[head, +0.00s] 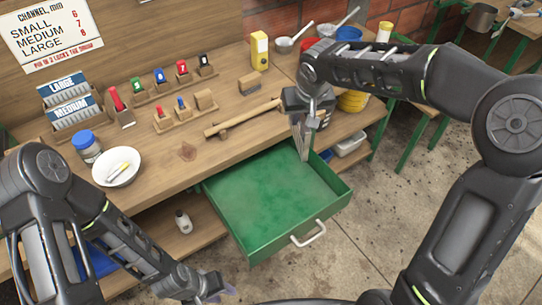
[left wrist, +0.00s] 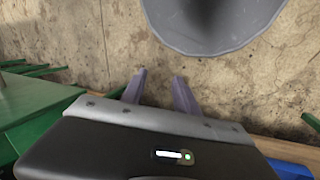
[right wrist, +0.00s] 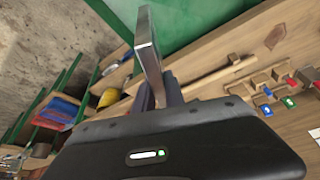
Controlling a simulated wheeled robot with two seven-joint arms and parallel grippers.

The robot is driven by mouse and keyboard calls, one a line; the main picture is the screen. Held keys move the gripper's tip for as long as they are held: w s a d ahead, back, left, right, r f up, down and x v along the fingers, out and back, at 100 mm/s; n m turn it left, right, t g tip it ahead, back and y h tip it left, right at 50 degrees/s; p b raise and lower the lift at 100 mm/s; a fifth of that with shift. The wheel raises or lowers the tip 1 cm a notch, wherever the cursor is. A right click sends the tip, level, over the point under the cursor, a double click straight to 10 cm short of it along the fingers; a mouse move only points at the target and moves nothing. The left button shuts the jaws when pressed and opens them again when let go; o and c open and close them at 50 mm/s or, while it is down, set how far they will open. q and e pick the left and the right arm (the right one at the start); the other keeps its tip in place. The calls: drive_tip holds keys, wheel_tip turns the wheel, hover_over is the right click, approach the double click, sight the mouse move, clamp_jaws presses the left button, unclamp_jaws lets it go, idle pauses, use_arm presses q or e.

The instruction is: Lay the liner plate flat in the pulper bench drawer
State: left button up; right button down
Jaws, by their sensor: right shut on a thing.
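The green pulper bench drawer (head: 262,247) is pulled out from the bench, and its floor looks empty. My right gripper (head: 307,118) is shut on the liner plate (head: 301,143), a thin grey metal plate. The plate hangs steeply, edge-on, over the drawer's back right part. In the right wrist view the plate (right wrist: 148,45) sticks out from between the fingers, with green drawer behind it. My left gripper (head: 215,292) is low, in front of the bench and left of the drawer. In the left wrist view its fingers (left wrist: 160,88) are apart with nothing between them.
The wooden bench top (head: 185,150) carries a wooden stick (head: 243,117) behind the drawer, a white bowl (head: 118,166), a blue-lidded jar (head: 86,146) and several coloured gauges in blocks. A lower shelf holds a small bottle (head: 184,221). The concrete floor right of the drawer is clear.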

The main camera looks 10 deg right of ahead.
use_arm(q)
drive_tip(key=shift+o, duration=0.8)
use_arm(e)
drive_tip(key=shift+a, duration=0.1)
use_arm(q)
drive_tip(key=o, duration=0.7)
drive_tip(key=f+b, duration=0.4)
drive_tip(key=b, duration=0.1)
drive_tip(key=shift+w+d+f, duration=0.15)
drive_tip(key=shift+w+f, duration=0.15)
drive_tip(key=shift+r, duration=0.1)
use_arm(e)
drive_tip(key=s+a+f+n+y, duration=0.3)
drive_tip(key=s+a, duration=0.4)
drive_tip(key=a, duration=0.3)
wheel_tip(320, 180, down, 2)
drive_tip(key=shift+a+n+g, duration=0.4)
drive_tip(key=shift+n, duration=0.1)
